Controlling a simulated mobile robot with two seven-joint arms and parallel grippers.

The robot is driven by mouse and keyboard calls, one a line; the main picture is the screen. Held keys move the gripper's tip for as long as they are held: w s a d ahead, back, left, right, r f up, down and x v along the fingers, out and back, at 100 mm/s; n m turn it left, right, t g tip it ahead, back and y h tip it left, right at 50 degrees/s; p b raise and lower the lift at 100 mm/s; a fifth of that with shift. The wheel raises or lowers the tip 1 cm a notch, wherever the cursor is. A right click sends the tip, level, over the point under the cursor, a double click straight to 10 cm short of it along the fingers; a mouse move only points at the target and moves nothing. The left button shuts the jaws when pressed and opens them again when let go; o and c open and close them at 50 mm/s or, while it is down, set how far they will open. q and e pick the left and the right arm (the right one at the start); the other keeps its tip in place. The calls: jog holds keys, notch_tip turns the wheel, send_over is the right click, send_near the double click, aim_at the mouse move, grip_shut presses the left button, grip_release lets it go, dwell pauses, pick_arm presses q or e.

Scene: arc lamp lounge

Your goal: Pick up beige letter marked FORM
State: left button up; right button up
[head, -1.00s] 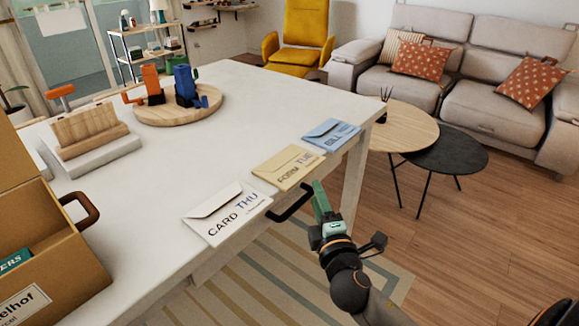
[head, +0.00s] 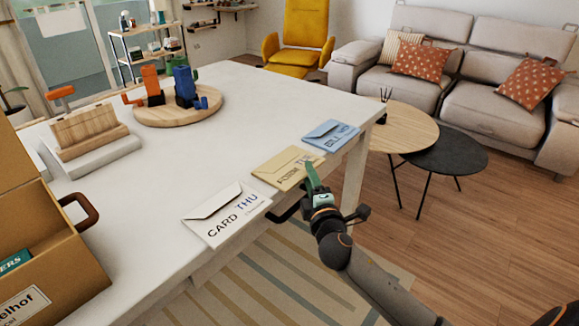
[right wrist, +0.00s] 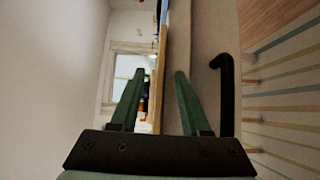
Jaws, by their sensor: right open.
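The beige letter (head: 283,167) marked FORM lies flat at the near edge of the white table (head: 248,105), between two other letters. My right gripper (head: 310,172) is at the letter's right-hand edge, in front of the table edge, and its green finger overlaps the letter's corner in the head view. In the right wrist view the two green fingers (right wrist: 158,85) stand apart. A thin tan strip, seen edge-on, shows between them and looks like the letter (right wrist: 158,85). I cannot tell whether they touch it. My left gripper is out of view.
A white CARD letter (head: 226,214) lies nearer and a blue BILL letter (head: 331,135) farther along the edge. A black handle (head: 288,211) juts below the table edge near my right gripper. A cardboard box (head: 60,265) stands at the left.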

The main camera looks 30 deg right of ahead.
grip_shut()
pick_arm(q)
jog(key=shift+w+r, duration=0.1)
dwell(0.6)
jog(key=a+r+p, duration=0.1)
jog(key=p, duration=0.1)
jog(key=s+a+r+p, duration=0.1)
jog(key=p, duration=0.1)
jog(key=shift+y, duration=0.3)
pick_arm(e)
jog(key=s+d+r, duration=0.3)
jog(key=s+r, duration=0.3)
jog(key=s+d+r, duration=0.3)
jog(key=s+r, duration=0.3)
jog(key=r, duration=0.1)
jog(key=shift+s+d, duration=0.2)
jog(key=shift+d, duration=0.1)
